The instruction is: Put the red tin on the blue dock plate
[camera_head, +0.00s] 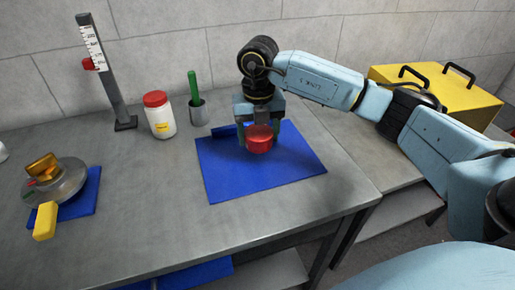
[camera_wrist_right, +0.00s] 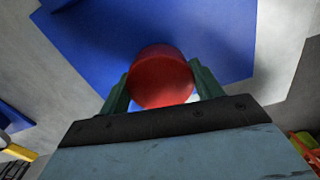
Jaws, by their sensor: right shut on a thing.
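The red tin (camera_head: 259,139) is a short round can, held between the fingers of my right gripper (camera_head: 258,136). In the right wrist view the tin (camera_wrist_right: 161,79) sits between the two green-grey fingers (camera_wrist_right: 160,88), which are shut on its sides. The gripper points down over the back middle part of the large blue dock plate (camera_head: 270,180), which also shows behind the tin in the wrist view (camera_wrist_right: 100,45). I cannot tell whether the tin touches the plate. My left gripper is not in view.
A white jar with a red lid (camera_head: 159,118) and a metal cup with a green handle (camera_head: 198,110) stand left of the plate. A scale post (camera_head: 106,80) is behind. A round metal device (camera_head: 60,185) sits on a small blue pad. A yellow case (camera_head: 440,90) is at right.

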